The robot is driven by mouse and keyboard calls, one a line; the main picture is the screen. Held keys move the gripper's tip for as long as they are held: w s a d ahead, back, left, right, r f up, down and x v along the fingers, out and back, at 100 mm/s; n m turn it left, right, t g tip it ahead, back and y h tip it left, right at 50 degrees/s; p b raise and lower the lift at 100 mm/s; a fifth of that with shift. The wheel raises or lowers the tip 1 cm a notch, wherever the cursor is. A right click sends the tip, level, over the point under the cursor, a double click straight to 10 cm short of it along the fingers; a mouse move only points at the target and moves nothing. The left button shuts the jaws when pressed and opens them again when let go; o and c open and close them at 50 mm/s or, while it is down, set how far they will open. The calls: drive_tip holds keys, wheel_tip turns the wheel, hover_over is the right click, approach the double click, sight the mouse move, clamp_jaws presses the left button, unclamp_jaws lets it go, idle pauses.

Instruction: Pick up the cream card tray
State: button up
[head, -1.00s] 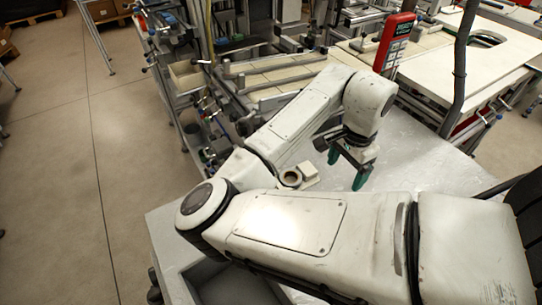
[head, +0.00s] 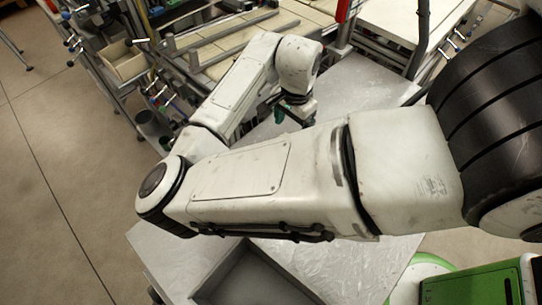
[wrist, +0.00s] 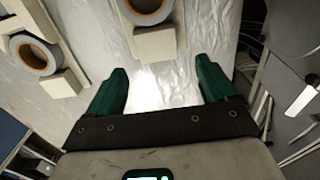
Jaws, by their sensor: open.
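In the wrist view, a pale cream card tray (wrist: 156,43) with a grey-and-brown tape reel (wrist: 148,16) lies just beyond my fingertips, near the top middle. A second similar cream tray (wrist: 63,84) with a reel (wrist: 36,58) lies to the left. I cannot tell from these frames which one the task names. My gripper (wrist: 160,82) is open, with two green fingers apart and nothing between them. It also shows in the head view (head: 289,115), over the worktop. My arm hides the trays in the head view.
The silvery worktop (head: 362,85) has bare room to the right of my gripper. A grey open bin (head: 215,279) sits at its near edge. A rack with rails (head: 205,38) stands behind, and a green cart (head: 470,288) is at lower right.

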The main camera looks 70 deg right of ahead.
wheel_tip(320, 180, down, 5)
drive_tip(key=shift+a+f+p, duration=0.1)
drive_tip(key=shift+a+p, duration=0.05)
drive_tip(key=shift+p, duration=0.25)
drive_tip(key=c, duration=1.3)
drive_tip(key=shift+o, duration=0.2)
